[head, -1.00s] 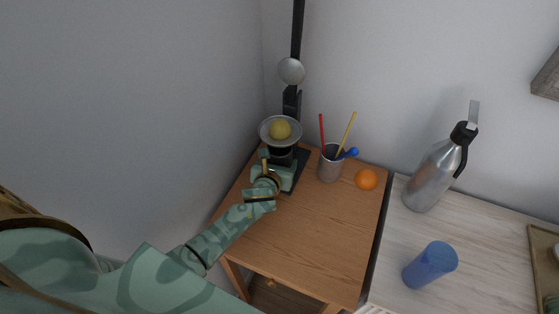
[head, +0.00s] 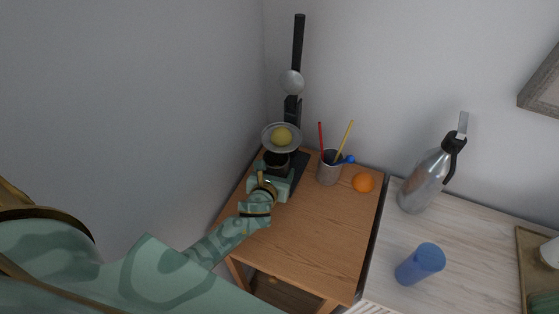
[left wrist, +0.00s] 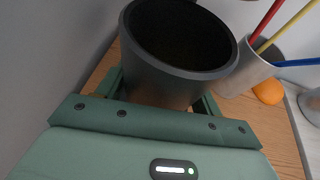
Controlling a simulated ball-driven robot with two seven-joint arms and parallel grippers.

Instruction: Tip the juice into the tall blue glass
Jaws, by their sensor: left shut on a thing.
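The tall blue glass (head: 420,264) stands on the pale wood counter at the right in the head view. A black lever juicer (head: 292,108) stands at the back of the small wooden table, with a yellow fruit half (head: 281,136) in its grey bowl (head: 267,145). My left gripper (head: 277,182) is at the juicer's base, below the bowl. In the left wrist view my left gripper (left wrist: 162,96) is shut on a dark grey cup (left wrist: 172,80), which looks upright. The cup's inside is dark, and I cannot tell what it holds. My right gripper is not in view.
A grey holder (head: 328,170) with red, yellow and blue utensils and an orange (head: 363,182) stand right of the juicer. A steel flask (head: 424,184) stands on the counter (head: 385,240) behind the glass. A tray (head: 522,262) is at the far right. The table's front (head: 310,245) is clear.

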